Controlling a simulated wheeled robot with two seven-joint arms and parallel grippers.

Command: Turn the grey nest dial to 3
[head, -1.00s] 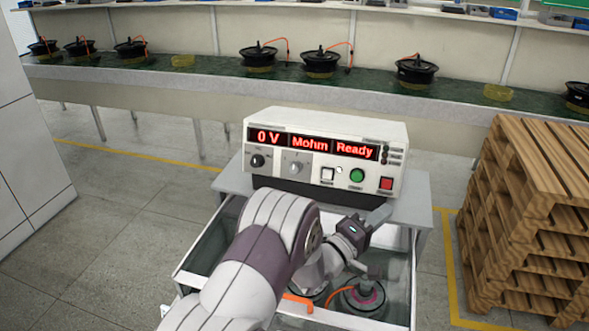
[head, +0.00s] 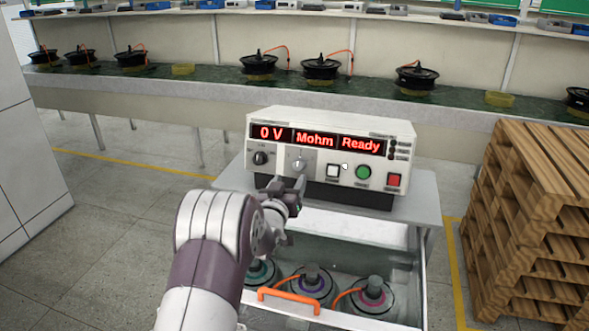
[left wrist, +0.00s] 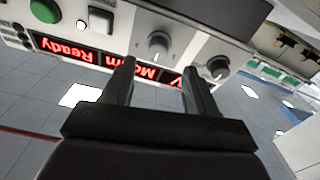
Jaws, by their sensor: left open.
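The grey dial (head: 299,163) is on the front panel of the white tester (head: 330,125), right of a black dial (head: 260,158). It also shows in the left wrist view (left wrist: 158,44), close beyond the fingertips and roughly between them. I cannot read its setting. My left gripper (head: 288,184) is open and empty, just in front of and below the grey dial. In the left wrist view its two fingers (left wrist: 160,72) stand apart and do not clearly touch the dial. My right gripper is not in view.
The tester stands on a grey stand (head: 418,190) and reads "0 V", "Mohm", "Ready". A white button (head: 333,171), green button (head: 363,172) and red button (head: 393,180) sit right of the dials. Below is an open bay with several round nests. Wooden pallets (head: 535,200) stand right.

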